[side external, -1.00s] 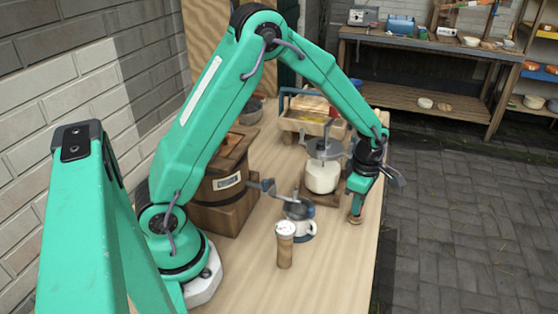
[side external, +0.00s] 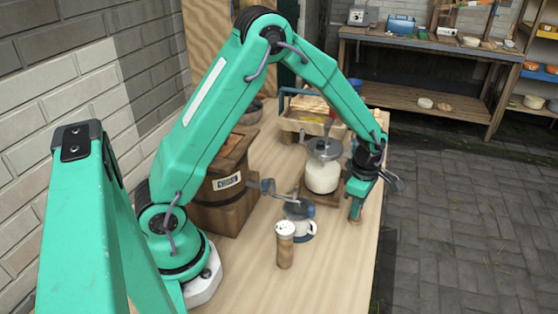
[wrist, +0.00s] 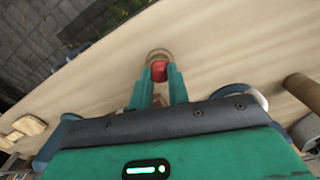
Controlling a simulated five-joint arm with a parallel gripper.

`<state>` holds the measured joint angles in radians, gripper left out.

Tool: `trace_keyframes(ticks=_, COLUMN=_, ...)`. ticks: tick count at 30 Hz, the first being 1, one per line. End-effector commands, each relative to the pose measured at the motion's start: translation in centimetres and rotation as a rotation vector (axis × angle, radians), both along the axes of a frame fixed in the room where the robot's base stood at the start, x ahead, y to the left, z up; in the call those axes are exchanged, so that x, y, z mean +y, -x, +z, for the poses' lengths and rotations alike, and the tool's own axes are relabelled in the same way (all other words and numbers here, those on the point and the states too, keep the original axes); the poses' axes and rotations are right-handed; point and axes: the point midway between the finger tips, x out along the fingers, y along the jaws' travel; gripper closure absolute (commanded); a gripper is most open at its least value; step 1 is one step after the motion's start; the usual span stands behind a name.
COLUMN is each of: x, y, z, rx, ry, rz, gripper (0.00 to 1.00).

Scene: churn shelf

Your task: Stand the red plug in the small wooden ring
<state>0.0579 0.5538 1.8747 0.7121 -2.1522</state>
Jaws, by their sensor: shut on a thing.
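The red plug (wrist: 159,72) shows in the wrist view between the fingertips of my gripper (wrist: 160,78), which is shut on it. The small wooden ring (wrist: 157,54) shows just past the plug, its rim partly hidden by the plug and fingers. The plug overlaps the ring in this view; I cannot tell whether it stands inside it or is held above it. In the side view my gripper (side external: 355,212) points down close to the table, right of the white jar. The plug is not discernible there.
The pale wooden table (side external: 335,270) is bare in front, with its right edge close to my gripper. A jar with a grey crank lid (side external: 322,175) stands just left of the gripper. A cork-coloured shaker (side external: 285,248), a metal grinder (side external: 297,208) and a wooden churn (side external: 222,190) stand further left.

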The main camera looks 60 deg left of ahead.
Motion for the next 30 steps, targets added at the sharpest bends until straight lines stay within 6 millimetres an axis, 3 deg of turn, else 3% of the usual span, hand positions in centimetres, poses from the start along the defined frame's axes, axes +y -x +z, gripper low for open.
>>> trace_keyframes(ticks=12, x=0.00, y=-0.02, z=0.13, rx=-0.001, ry=0.000, rz=0.000, gripper=1.00)
trace_keyframes(ticks=13, x=0.00, y=-0.02, z=0.13, rx=-0.001, ry=0.000, rz=0.000, gripper=0.81)
trace_keyframes(ticks=17, x=0.00, y=-0.02, z=0.13, rx=-0.001, ry=0.000, rz=0.000, gripper=0.57)
trace_keyframes(ticks=23, x=0.00, y=-0.01, z=0.12, rx=0.000, ry=0.000, rz=0.000, gripper=0.57)
trace_keyframes(ticks=26, x=0.00, y=-0.01, z=0.12, rx=0.000, ry=0.000, rz=0.000, gripper=0.74)
trace_keyframes(ticks=30, x=0.00, y=-0.01, z=0.12, rx=0.000, ry=0.000, rz=0.000, gripper=0.74)
